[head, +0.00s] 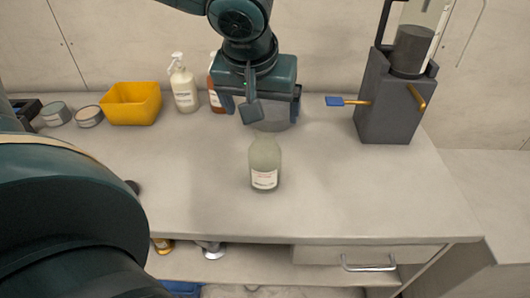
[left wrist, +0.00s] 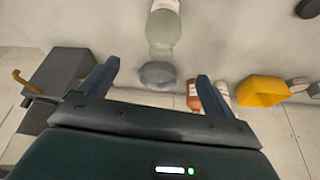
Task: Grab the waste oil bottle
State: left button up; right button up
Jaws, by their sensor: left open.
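A pale green translucent bottle (head: 264,165) with a white label and red print stands upright near the front middle of the counter; its print is too small to read. In the left wrist view the bottle (left wrist: 163,28) is cut off by the top edge. My left gripper (head: 255,112) is open and empty, just behind and above the bottle, apart from it. In the left wrist view the open fingers (left wrist: 153,85) point toward the bottle's side of the counter. My right gripper is not in view.
A grey rounded object (left wrist: 157,75) sits behind the bottle, partly hidden by my gripper in the head view. A white pump bottle (head: 184,85), brown bottle (head: 217,98), yellow bin (head: 132,103) and tins (head: 89,116) stand behind left. A dark grey machine (head: 388,110) stands right. Counter right of the bottle is clear.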

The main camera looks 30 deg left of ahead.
aim_at(265, 143)
pick_arm(q)
jog(key=x, duration=1.2)
jog(key=shift+s+f+b, duration=0.2)
jog(key=shift+f+b, duration=0.15)
jog(key=shift+b, duration=0.05)
jog(key=c, duration=1.3)
